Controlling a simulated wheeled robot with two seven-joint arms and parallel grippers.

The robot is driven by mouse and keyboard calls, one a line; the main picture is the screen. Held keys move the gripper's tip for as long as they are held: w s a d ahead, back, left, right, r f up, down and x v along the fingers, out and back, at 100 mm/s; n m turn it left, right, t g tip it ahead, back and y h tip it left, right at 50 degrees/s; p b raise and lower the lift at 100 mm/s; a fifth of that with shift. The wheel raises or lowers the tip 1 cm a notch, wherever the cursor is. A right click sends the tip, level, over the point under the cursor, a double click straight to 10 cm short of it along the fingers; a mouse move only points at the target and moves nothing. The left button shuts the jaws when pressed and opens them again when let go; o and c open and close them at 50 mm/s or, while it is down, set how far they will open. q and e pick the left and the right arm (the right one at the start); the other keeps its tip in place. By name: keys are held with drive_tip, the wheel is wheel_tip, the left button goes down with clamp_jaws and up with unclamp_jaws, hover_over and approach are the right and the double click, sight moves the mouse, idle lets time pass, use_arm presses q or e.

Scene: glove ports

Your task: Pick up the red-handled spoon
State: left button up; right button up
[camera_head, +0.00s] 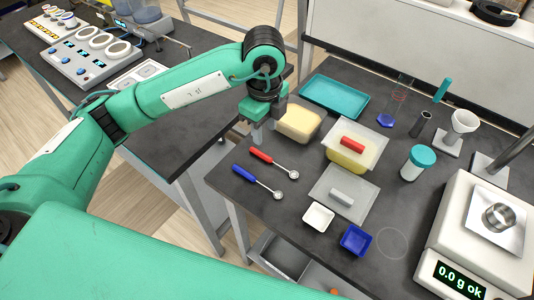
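The red-handled spoon (274,161) lies flat on the dark bench, its red handle to the upper left and its small metal bowl to the lower right. A blue-handled spoon (258,181) lies beside it, nearer to me and roughly parallel. My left gripper (268,125) hangs above the bench just beyond the red handle, pointing down and clear of both spoons. Its two fingers look apart, with nothing seen between them. My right gripper is not in view.
A scale (455,236) is far right. A gap separates the left bench (180,140).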

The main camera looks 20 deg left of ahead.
use_arm(q)
hover_over(266, 156)
wheel_tip(266, 156, down, 4)
drive_tip(key=shift+a+f, duration=0.1)
drive_tip(key=shift+f, duration=0.15)
drive_tip(key=shift+s+f+p, duration=0.15)
drive_tip(key=shift+f+p, duration=0.6)
drive_tip(key=shift+f, duration=0.05)
wheel_tip(266, 156, down, 3)
drive_tip(key=shift+r+p, duration=0.2)
drive_tip(key=shift+p, duration=0.1)
drive_tip(key=shift+f, duration=0.45)
clamp_jaws()
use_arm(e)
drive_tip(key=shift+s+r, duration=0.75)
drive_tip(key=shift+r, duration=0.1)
